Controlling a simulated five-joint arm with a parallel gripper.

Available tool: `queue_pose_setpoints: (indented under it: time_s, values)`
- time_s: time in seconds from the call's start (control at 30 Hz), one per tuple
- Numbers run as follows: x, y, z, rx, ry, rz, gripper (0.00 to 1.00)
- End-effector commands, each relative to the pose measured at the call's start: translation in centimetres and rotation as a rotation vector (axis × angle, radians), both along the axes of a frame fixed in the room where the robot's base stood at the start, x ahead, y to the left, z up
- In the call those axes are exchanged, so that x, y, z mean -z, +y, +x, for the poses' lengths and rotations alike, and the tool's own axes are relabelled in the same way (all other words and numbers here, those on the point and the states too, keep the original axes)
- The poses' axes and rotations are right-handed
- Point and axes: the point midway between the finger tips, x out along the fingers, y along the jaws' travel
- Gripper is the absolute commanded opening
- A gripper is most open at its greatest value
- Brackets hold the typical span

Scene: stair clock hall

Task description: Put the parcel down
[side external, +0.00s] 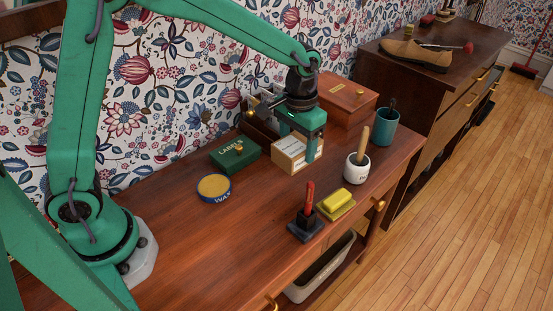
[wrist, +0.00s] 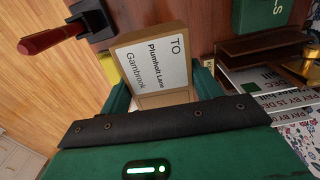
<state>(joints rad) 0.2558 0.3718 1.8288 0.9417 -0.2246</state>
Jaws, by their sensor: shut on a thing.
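The parcel (side external: 290,158) is a small tan box with a white label on top. In the wrist view the parcel (wrist: 155,65) shows its label, "TO Plumholt Lane Gambrook". My green gripper (side external: 300,138) is above and around it, shut on it. In the wrist view the dark front edge of my gripper hides the parcel's near end. The parcel is low over the wooden desk (side external: 255,225); I cannot tell whether its underside touches the top.
A green label box (side external: 234,155) is left of the parcel, a letter rack (side external: 258,118) and wooden box (side external: 347,98) behind. A white pot (side external: 356,168), teal cup (side external: 385,127), yellow block (side external: 338,201), red-handled stamp (side external: 307,222) and wax tin (side external: 214,187) stand around. The front-left desk is clear.

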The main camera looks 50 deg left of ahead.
Motion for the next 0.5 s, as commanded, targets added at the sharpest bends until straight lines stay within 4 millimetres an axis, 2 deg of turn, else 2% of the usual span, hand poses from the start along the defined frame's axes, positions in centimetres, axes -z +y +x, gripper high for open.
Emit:
queue_pose_setpoints:
  time_s: [0.17,0.5]
  values:
    - [-1.2,0.0,0.1,0.0,-0.005,-0.001,0.35]
    - [-6.0,0.0,0.1,0.0,-0.006,-0.001,0.35]
